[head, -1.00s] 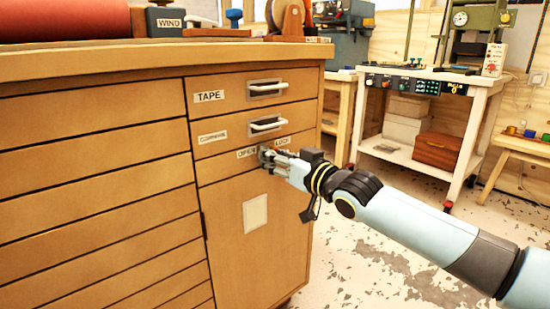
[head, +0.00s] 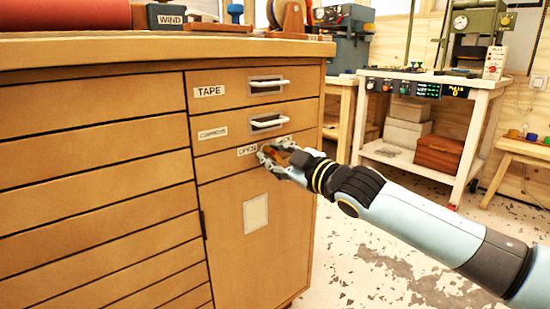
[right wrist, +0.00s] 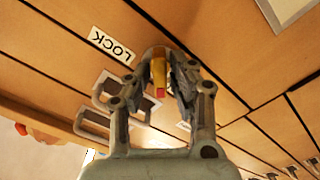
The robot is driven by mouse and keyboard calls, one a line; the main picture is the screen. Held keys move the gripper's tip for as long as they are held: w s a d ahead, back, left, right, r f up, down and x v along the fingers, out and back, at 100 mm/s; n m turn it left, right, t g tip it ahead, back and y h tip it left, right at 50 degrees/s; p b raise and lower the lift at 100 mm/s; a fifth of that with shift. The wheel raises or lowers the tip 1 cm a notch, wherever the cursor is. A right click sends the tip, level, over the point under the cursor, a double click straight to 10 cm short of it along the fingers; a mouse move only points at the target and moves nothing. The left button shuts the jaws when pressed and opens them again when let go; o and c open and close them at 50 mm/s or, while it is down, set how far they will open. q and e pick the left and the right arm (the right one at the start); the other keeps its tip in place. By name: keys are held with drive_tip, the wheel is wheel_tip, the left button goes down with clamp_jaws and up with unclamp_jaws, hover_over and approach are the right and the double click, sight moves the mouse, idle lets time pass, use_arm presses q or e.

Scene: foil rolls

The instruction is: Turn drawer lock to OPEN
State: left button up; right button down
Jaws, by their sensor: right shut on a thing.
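The drawer lock's knob (right wrist: 159,76), brass-coloured with a red mark, shows between the fingers in the right wrist view. My right gripper (right wrist: 160,66) is shut on it, with one finger on each side. In the head view my right gripper (head: 270,156) is against the narrow front below the two handled drawers and mostly hides the knob. The OPEN label (head: 246,151) is just left of the gripper. The LOCK label (right wrist: 112,45) shows in the right wrist view; in the head view the gripper covers it. My left gripper is not in view.
The wooden cabinet (head: 100,160) has a TAPE drawer (head: 225,91) and another drawer with a metal handle (head: 268,122) above the lock. A door with a pale square plate (head: 256,214) is below. A white workbench (head: 440,78) stands at right, with open floor between.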

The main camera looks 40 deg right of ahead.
drive_tip(key=shift+f+n, duration=0.15)
drive_tip(key=shift+n, duration=0.25)
drive_tip(key=c, duration=1.3)
unclamp_jaws()
drive_tip(key=shift+c, duration=0.2)
drive_tip(key=shift+s, duration=0.1)
drive_tip(key=s+d, duration=0.1)
drive_tip(key=s, duration=1)
drive_tip(key=shift+s, duration=0.4)
